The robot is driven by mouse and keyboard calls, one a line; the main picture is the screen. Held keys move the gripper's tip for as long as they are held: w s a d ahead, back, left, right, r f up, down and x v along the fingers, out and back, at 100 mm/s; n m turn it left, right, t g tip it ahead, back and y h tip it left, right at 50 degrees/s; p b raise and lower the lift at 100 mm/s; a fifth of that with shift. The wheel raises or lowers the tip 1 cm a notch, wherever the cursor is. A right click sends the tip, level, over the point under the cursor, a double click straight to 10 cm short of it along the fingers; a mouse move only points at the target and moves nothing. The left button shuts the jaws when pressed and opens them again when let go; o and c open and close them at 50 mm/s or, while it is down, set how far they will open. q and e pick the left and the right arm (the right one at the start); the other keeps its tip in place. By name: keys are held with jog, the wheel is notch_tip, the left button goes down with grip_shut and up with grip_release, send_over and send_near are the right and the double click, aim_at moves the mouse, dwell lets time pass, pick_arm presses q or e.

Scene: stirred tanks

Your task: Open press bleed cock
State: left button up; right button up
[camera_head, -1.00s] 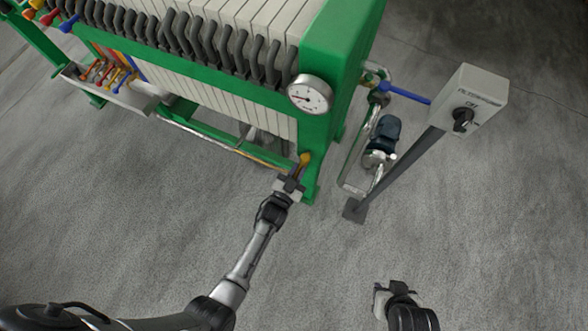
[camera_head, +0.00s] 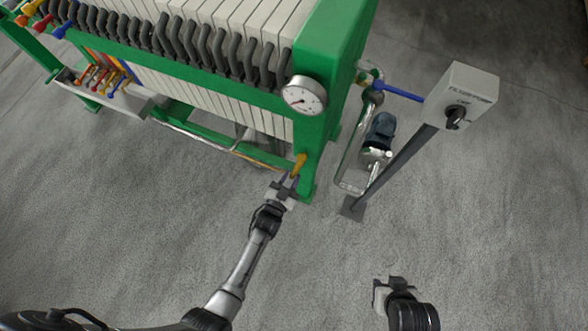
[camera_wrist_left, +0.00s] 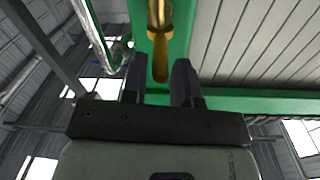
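The bleed cock's yellow lever (camera_head: 299,165) is on the lower end of the green filter press, below the round gauge. In the left wrist view the lever (camera_wrist_left: 160,62) hangs down with its tip between my left gripper's fingers. The left gripper (camera_head: 291,184) is open, and gaps show between the lever and both fingers (camera_wrist_left: 160,84). The cock's body is mostly out of view. My right gripper (camera_head: 392,284) is low on the right, over bare floor, away from the press; its finger opening is unclear.
The green press frame (camera_head: 330,60) with its white plates stands close to the left gripper. A pressure gauge (camera_head: 304,95) sits above the lever. A switch box (camera_head: 462,95) on a post, a blue-handled valve (camera_head: 395,91) and a pump (camera_head: 381,132) stand to the right. The front floor is clear.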

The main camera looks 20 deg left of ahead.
pick_arm(q)
jog(key=s+a+p, duration=0.2)
jog(key=s, duration=0.9)
dwell(0.3)
